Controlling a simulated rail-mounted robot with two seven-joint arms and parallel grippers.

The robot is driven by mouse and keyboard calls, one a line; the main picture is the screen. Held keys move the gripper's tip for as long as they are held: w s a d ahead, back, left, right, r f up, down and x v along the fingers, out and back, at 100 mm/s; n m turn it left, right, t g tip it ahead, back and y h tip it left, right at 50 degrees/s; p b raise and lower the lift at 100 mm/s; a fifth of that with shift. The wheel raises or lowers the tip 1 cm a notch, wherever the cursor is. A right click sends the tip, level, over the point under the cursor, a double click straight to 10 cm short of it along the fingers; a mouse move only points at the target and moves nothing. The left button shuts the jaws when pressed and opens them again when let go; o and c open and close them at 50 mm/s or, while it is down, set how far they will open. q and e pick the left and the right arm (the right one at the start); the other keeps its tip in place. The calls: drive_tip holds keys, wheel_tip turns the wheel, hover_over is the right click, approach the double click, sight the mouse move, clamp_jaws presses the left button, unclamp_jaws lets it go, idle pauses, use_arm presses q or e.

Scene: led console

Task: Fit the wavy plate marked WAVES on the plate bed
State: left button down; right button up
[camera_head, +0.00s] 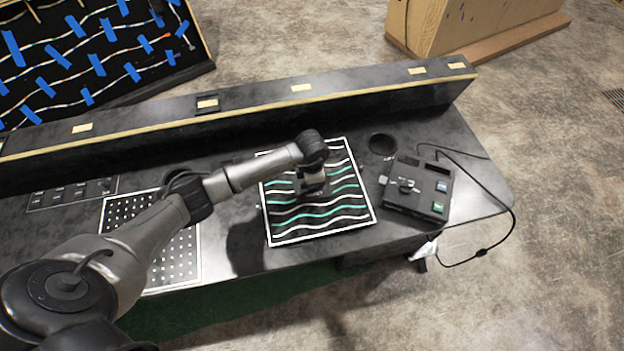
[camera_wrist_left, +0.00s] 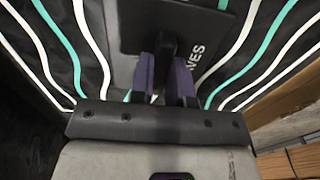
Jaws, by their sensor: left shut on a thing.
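The wavy plate (camera_head: 300,226) is a black square with white and green wavy lines and a white border, at the middle of the console in the head view. It fills much of the left wrist view (camera_wrist_left: 240,62), where a dark label reading WAVES shows. My left gripper (camera_head: 313,184) is over the middle of the plate. In the left wrist view its purple fingers (camera_wrist_left: 164,72) are shut on a dark grip piece of the plate by the label. The plate bed cannot be made out; whether the plate touches it I cannot tell. My right gripper is not in view.
A dotted plate (camera_head: 183,262) lies left of the wavy plate, partly behind my left arm. A black control box (camera_head: 418,187) with buttons and a cable stands to the right. A round dark hole (camera_head: 382,144) and a raised ledge (camera_head: 350,101) lie behind.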

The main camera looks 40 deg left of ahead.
use_arm(q)
drive_tip(key=shift+f+b, duration=0.6)
drive_tip(key=shift+f, duration=0.15)
idle(0.8)
drive_tip(key=c, duration=1.2)
unclamp_jaws()
drive_tip(key=shift+c, duration=0.2)
drive_tip(key=shift+o, duration=1.1)
drive_tip(key=shift+f, duration=0.1)
wheel_tip(320, 180, up, 14)
drive_tip(key=p, duration=0.1)
drive_tip(key=shift+p, duration=0.4)
drive_tip(key=shift+w, duration=0.1)
